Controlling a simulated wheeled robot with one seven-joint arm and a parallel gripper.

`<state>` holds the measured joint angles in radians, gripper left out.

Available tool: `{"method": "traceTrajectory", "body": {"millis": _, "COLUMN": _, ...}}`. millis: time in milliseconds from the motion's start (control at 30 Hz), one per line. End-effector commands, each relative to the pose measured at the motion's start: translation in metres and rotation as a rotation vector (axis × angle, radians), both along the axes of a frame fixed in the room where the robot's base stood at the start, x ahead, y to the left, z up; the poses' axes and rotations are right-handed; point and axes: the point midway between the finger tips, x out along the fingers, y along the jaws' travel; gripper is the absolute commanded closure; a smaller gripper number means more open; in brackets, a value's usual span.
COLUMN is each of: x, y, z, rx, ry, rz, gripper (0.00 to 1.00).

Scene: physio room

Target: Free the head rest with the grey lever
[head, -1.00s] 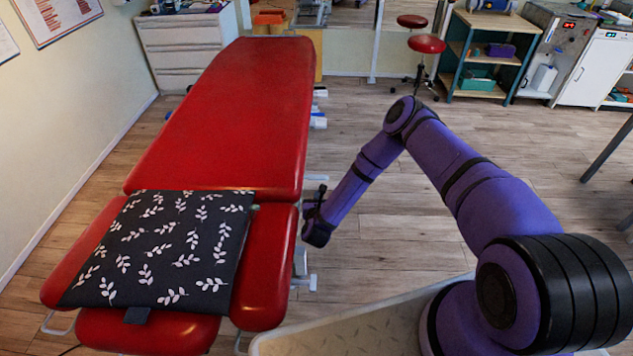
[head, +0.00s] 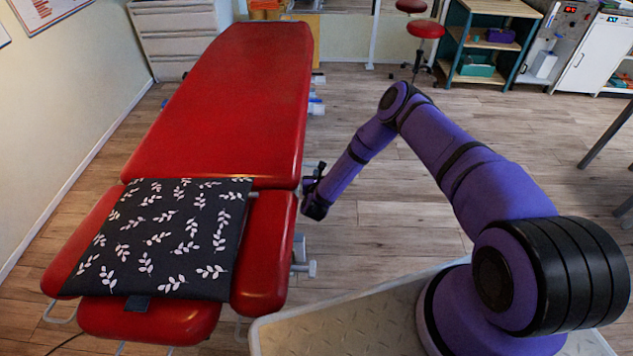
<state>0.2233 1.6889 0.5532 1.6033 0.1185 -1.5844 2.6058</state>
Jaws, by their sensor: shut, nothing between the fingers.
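The red head rest (head: 262,275) is at the near end of the red treatment table (head: 235,100). A dark cushion with a pale leaf pattern (head: 165,235) lies on it and hides most of its top. Grey metal parts show under its right side, ending in a small light grey piece (head: 311,268); I cannot tell for sure whether this is the lever. My gripper (head: 309,182) is beside the right edge of the table, near the joint between head rest and main pad. It is shut and empty, partly hidden by its own wrist, and above the grey piece in the picture.
A white drawer cabinet (head: 175,40) stands at the far left by the wall. A red stool (head: 425,30) and a shelf unit (head: 485,45) stand at the back right. The wooden floor (head: 400,215) right of the table is clear.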

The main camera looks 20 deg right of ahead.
Motion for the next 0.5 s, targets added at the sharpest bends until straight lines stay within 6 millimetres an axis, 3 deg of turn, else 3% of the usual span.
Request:
{"method": "traceTrajectory", "body": {"millis": 200, "x": 0.025, "y": -0.008, "z": -0.005, "rx": 0.000, "ry": -0.001, "rz": 0.001, "gripper": 1.00}}
{"method": "traceTrajectory", "body": {"millis": 500, "x": 0.033, "y": -0.010, "z": -0.007, "rx": 0.000, "ry": 0.000, "rz": 0.001, "gripper": 1.00}}
